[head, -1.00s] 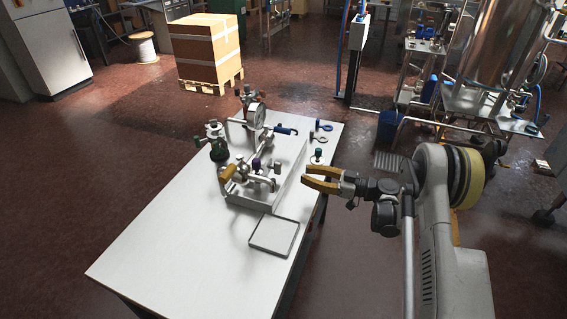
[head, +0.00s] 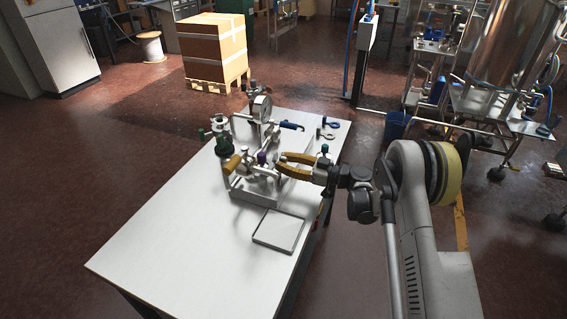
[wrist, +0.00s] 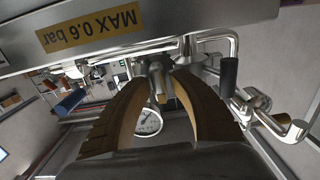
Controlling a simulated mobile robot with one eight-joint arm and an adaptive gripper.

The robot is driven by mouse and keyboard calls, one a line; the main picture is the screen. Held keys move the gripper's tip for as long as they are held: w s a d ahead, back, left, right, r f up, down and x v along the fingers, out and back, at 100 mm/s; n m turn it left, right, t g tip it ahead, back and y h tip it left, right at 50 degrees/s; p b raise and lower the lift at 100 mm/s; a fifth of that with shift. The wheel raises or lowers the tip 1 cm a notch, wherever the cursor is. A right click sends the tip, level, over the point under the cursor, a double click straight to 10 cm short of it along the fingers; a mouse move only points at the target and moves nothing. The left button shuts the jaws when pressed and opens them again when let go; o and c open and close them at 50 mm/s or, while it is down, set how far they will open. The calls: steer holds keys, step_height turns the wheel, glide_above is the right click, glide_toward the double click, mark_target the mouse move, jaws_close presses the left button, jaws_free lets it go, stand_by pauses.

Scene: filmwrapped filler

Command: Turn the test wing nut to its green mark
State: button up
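A metal pipe fixture (head: 240,188) with several coloured knobs stands on the white table (head: 180,225). My gripper (head: 280,164) has two yellow-brown fingers, spread apart at the fixture's right side, close to the purple knob (head: 262,157). In the wrist view, the fingertips (wrist: 163,80) stand on either side of a small grey metal part (wrist: 158,70). I cannot tell whether they touch it or whether it is the test wing nut. I cannot make out a green mark. The pressure gauge (wrist: 148,123) shows between the fingers; it also shows in the head view (head: 262,108).
A yellow handle (head: 231,163) and a dark green knob (head: 223,146) are on the left. A shallow tray (head: 278,232) lies in front. The table's front left is clear.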

jaws_close()
